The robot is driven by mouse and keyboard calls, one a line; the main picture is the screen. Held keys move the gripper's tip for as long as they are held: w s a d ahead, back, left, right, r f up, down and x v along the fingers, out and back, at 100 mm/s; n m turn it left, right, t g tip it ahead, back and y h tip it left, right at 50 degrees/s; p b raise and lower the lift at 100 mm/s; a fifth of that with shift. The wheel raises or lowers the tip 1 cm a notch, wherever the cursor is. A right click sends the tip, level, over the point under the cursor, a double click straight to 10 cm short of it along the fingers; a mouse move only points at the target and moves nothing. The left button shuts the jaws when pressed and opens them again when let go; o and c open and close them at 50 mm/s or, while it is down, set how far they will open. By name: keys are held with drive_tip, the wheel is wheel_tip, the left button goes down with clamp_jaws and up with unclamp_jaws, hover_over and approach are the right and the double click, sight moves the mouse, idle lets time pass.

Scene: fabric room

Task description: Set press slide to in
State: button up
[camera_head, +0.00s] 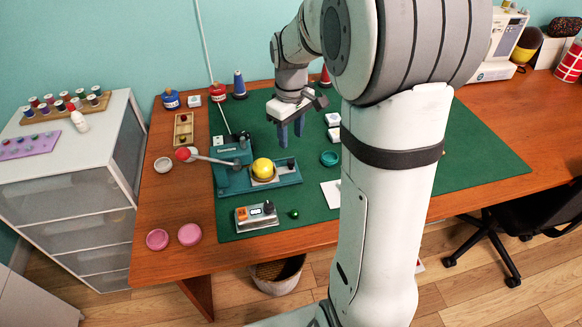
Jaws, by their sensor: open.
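The teal press (232,172) sits on the green mat, with a lever ending in a red knob (183,154) reaching out to the left. A low teal base extends to the right from it. On that base is a light-coloured slide (263,181) carrying a round yellow piece (263,168). A small dark knob (291,164) stands at the base's right part. The slide appears to lie out to the right of the press body. My gripper (291,138) points down with its two blue fingers apart and empty, above the mat and behind the base.
A grey device with an orange part (256,216) and a green ball (294,213) are in front of the press. A teal ring (329,158) and white blocks (333,127) lie to the right. Spools stand at the back. My arm hides part of the mat (470,150).

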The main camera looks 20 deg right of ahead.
sight(291, 161)
drive_tip(key=n+b, duration=0.1)
drive_tip(key=f+n+b, duration=0.1)
drive_tip(key=b, duration=0.1)
drive_tip(key=shift+s+n, duration=0.1)
drive_tip(key=shift+n, duration=0.3)
drive_tip(key=shift+s+a+r+n+b, duration=0.1)
drive_tip(key=shift+s+r+n+b, duration=0.2)
drive_tip(key=shift+n+b, duration=0.45)
wheel_tip(291, 161, down, 7)
drive_tip(key=shift+w+f+b, duration=0.1)
drive_tip(key=shift+f+b, duration=0.05)
drive_tip(key=shift+b, duration=0.8)
drive_tip(key=shift+c, duration=0.4)
clamp_jaws()
